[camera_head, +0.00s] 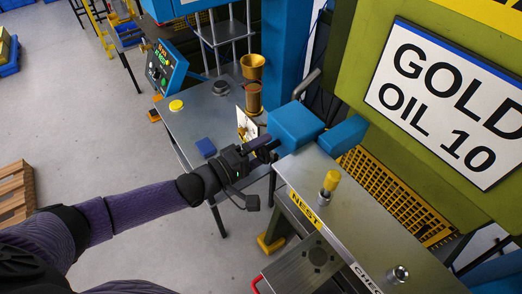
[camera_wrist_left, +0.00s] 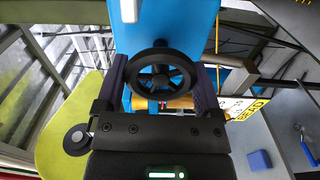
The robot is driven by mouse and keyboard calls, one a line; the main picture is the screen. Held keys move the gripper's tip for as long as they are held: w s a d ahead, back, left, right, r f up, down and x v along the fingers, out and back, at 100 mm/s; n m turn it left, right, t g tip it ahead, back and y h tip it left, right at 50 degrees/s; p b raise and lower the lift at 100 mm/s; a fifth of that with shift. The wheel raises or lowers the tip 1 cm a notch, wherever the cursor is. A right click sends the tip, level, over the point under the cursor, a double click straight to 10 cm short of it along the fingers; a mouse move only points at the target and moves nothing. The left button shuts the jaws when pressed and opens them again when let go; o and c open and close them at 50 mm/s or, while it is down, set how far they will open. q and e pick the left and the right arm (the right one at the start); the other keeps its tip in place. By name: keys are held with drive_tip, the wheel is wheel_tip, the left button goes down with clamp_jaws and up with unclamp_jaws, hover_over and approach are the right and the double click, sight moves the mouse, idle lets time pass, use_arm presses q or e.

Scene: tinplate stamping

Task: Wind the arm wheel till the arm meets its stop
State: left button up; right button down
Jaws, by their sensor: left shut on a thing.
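The arm wheel (camera_wrist_left: 160,70) is a black spoked handwheel in front of a blue housing, in the left wrist view. My left gripper (camera_wrist_left: 160,88) has one purple finger on each side of the wheel's rim and is shut on it. In the head view my left gripper (camera_head: 264,149) reaches in from the left to the blue block (camera_head: 295,125) at the machine, and the wheel is mostly hidden there. I cannot make out the arm's stop. My right gripper is not in view.
A steel bench marked NEST (camera_head: 345,215) with a yellow-topped post (camera_head: 329,183) stands on the right. A pallet (camera_head: 16,192) lies at the left.

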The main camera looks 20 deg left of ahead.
use_arm(q)
drive_tip(key=shift+n, duration=0.4)
drive_tip(key=o, duration=1)
drive_tip(key=v, duration=1)
drive_tip(key=shift+b, duration=0.3)
